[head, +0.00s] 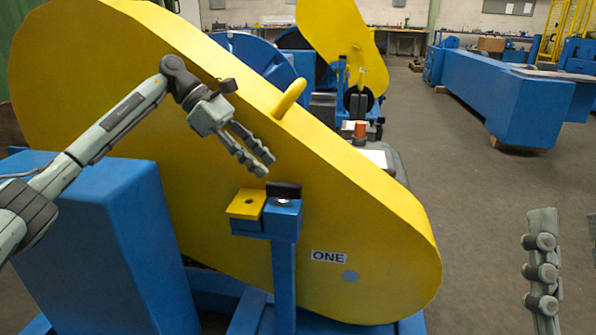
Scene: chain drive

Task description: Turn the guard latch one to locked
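The guard latch is at the top of a blue post (284,275), in front of the large yellow guard (200,120) labelled ONE (329,257). A yellow plate (246,203) with a hole lies flat on the bracket, pointing left. Beside it are a blue block with a round metal pivot (283,203) and a dark upright piece (284,189) behind. My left gripper (265,165) hangs just above the latch, fingers pointing down and right, with a narrow gap between them, empty and apart from it. My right gripper (543,262) shows partly at the lower right, away from the latch.
A yellow loop handle (290,98) sticks out of the guard above the latch. A blue box (100,245) stands left, under my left arm. A second yellow guard (340,40) and a long blue beam (510,95) stand behind.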

